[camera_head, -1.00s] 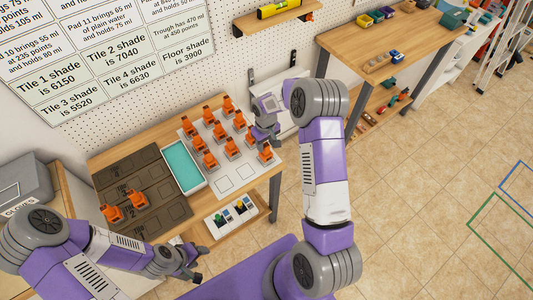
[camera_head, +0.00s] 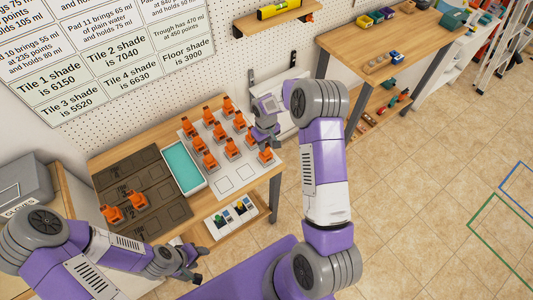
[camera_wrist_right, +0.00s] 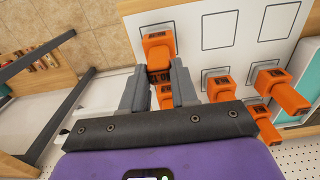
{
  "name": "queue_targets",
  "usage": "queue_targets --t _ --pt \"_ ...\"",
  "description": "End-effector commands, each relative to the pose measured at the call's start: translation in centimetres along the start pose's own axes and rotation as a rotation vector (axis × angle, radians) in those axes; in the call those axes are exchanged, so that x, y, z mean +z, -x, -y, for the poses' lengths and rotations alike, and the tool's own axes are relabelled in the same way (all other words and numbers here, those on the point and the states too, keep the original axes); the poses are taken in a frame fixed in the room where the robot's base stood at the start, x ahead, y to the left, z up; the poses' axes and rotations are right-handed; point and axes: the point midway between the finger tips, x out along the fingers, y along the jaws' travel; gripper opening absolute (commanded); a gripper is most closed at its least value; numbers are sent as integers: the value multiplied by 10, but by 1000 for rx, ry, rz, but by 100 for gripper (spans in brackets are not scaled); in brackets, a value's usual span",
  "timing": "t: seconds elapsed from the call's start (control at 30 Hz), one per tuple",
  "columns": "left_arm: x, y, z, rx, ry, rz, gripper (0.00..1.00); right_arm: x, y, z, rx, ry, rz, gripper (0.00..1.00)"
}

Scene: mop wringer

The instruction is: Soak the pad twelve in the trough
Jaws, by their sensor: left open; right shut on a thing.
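The trough (camera_head: 198,187) is a white-rimmed tray of teal liquid in the middle of the bench, left of the white board. My right gripper (camera_head: 266,141) is over the right side of the board, right of the trough. In the right wrist view my right gripper (camera_wrist_right: 158,84) is shut on an orange-handled pad (camera_wrist_right: 164,97), mostly hidden by the fingers. I cannot read its number, so I cannot tell whether it is pad twelve. Several orange-handled pads (camera_head: 209,160) stand on the board. My left gripper (camera_head: 190,268) is open and empty, low at the front left.
A dark tile panel (camera_head: 150,180) left of the trough bears two orange-handled pads (camera_head: 137,199). The white board (camera_head: 245,187) has empty outlined squares at its front. A low shelf (camera_head: 262,207) holds a small tray. A wall sign lists pad and tile numbers.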

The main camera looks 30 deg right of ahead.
Motion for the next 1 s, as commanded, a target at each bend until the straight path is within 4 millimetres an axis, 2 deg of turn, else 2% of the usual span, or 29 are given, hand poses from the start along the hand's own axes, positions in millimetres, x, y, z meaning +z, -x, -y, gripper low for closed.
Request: queue_targets --t 1.0 --pt "1 32 -12 0 0 0 54 0 57 0 0 1 -1 4"
